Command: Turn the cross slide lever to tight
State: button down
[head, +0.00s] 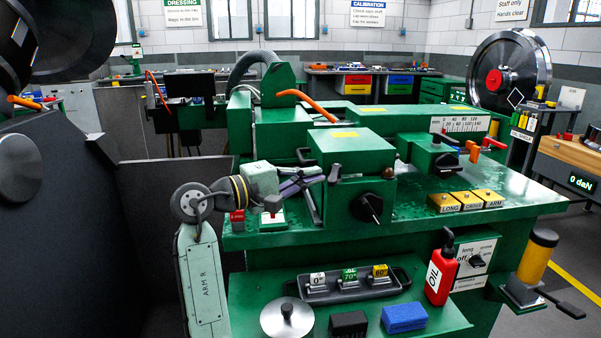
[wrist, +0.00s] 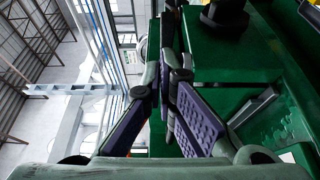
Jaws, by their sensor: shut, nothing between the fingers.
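My gripper (head: 319,178) is shut and empty at the left side of the green box-shaped slide (head: 345,150) on the machine. Its purple fingers also show in the wrist view (wrist: 165,75), with the tips together beside green metal. A short grey lever (head: 334,173) stands at the box's left edge, close to the fingertips; I cannot tell whether they touch. A grey bar (head: 313,206) slants just below the fingers, and a grey bar shows in the wrist view (wrist: 254,106). No label shows which is the cross slide lever, and no tight mark is readable.
A black knob (head: 370,207) is on the box's front. Yellow blocks marked LONG, CROSS-like and ARM (head: 466,201) sit to the right. A red oil bottle (head: 440,270) and a tray (head: 350,288) are lower in front.

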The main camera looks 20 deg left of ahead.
aim_at(334, 178)
jog(key=d+n+t+y+p, duration=0.1)
jog(key=y, duration=0.1)
jog(key=s+d+n+t+y+p, duration=0.1)
jog(key=d+n+y, duration=0.1)
jog(key=shift+d, duration=0.15)
dwell(0.4)
dwell(0.4)
